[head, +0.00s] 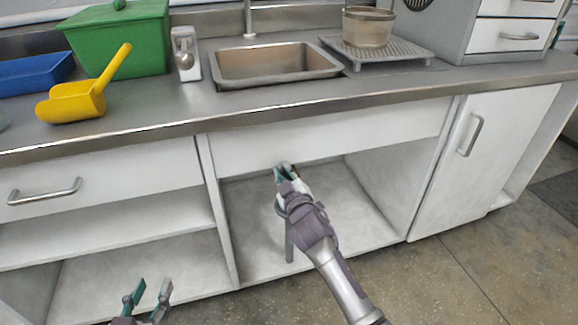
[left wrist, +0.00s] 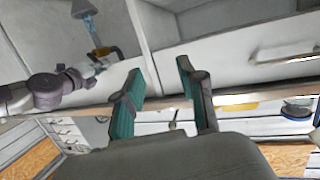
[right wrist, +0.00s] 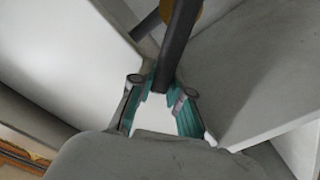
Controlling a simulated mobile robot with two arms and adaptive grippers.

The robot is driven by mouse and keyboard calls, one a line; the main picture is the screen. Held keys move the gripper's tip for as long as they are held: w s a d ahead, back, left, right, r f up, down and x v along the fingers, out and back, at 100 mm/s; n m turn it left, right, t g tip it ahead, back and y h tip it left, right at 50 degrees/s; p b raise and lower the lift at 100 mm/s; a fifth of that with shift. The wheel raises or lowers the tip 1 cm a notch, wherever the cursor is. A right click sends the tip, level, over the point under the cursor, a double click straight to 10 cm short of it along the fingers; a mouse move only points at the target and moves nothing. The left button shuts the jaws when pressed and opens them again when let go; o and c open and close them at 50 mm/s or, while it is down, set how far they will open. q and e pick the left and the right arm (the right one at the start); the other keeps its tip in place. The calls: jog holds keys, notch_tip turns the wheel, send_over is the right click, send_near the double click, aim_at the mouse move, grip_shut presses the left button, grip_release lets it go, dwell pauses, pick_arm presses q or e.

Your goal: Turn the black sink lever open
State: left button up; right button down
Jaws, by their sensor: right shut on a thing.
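The black sink lever (right wrist: 176,45) shows in the right wrist view as a dark bar running up from between my right fingertips. My right gripper (right wrist: 161,92) is shut on its lower end. In the head view my right gripper (head: 285,171) is at the upper front of the open bay below the sink (head: 275,62), and it hides most of the lever. A brownish-yellow round part (right wrist: 167,11) sits by the lever's far end. My left gripper (head: 148,292) is open and empty, low in front of the left shelves; its spread fingers also show in the left wrist view (left wrist: 160,85).
A grey pipe (head: 289,243) stands in the bay below my right gripper. The bay has side walls and a panel (head: 330,135) above. The counter holds a yellow scoop (head: 75,101), green box (head: 120,40), blue tray (head: 35,74) and a pot (head: 367,29).

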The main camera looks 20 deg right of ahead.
jog(key=shift+a+f+n, duration=0.45)
jog(key=shift+n, duration=0.55)
pick_arm(q)
notch_tip(320, 180, up, 9)
jog(key=d+t+h+b, duration=0.1)
jog(key=t+h+b, duration=0.1)
jog(key=t, duration=0.4)
jog(key=shift+d+r, duration=0.2)
jog(key=shift+d, duration=0.05)
pick_arm(e)
jog(key=shift+a+f+n, duration=0.3)
jog(key=shift+f+n, duration=0.45)
jog(key=shift+n, duration=0.8)
jog(key=shift+a+f+n, duration=0.35)
jog(key=shift+f+n, duration=0.45)
jog(key=shift+n, duration=0.7)
jog(key=shift+a+f+n, duration=0.3)
jog(key=shift+f+n, duration=0.45)
jog(key=shift+n, duration=0.8)
jog(key=c, duration=1.1)
grip_release()
